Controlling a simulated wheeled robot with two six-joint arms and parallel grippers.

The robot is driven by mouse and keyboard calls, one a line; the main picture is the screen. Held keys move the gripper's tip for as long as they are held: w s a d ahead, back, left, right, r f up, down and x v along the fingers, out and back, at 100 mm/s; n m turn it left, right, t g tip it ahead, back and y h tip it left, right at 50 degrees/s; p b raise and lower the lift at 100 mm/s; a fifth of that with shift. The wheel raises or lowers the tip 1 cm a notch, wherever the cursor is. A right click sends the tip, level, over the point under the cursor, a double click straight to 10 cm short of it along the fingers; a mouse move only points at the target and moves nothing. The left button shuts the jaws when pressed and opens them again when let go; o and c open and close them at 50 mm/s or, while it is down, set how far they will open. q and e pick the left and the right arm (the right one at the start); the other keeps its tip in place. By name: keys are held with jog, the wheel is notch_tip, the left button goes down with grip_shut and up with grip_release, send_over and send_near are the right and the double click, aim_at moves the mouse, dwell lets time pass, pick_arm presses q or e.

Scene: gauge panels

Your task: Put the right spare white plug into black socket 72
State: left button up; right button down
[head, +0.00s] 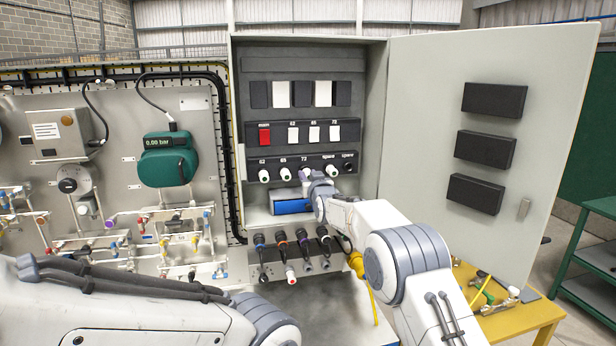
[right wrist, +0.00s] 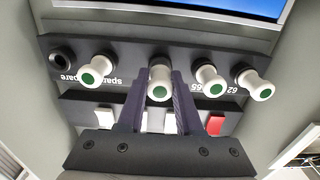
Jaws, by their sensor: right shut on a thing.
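My right gripper (head: 306,184) is at the row of sockets, at the place labelled 72. The left spare socket holds a white plug (head: 330,171). My left gripper is out of view.
White plugs stand in sockets 62 (head: 263,176) and 65 (head: 285,174), close to the held plug. A blue-faced box (head: 291,206) lies just below the row. The open cabinet door (head: 485,130) bounds the right side.

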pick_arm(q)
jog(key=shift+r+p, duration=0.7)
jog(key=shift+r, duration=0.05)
pick_arm(e)
jog(key=shift+w+a, duration=0.2)
jog(key=shift+w, duration=0.35)
